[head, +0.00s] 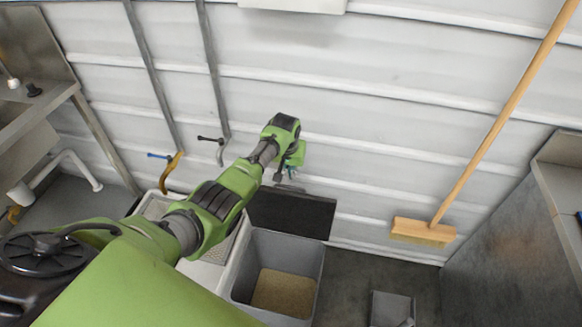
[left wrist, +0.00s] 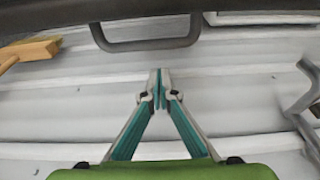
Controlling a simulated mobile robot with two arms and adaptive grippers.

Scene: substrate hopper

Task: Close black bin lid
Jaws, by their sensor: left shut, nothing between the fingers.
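The black bin lid (head: 292,213) stands open, tilted up against the wall behind the grey bin (head: 243,277). The bin holds tan granular substrate (head: 283,292). My left gripper (head: 289,176) is just above the lid's upper edge in the head view, shut and empty. In the left wrist view its fingertips (left wrist: 160,73) meet in front of the wall. A dark edge with a loop handle (left wrist: 147,45), which looks like the lid's, crosses the top of that view, apart from the fingertips. My right gripper is out of view.
A white corrugated wall (head: 350,120) is close behind. A broom (head: 425,232) leans at right, near a grey metal panel (head: 505,235). A small grey container (head: 392,309) stands on the floor.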

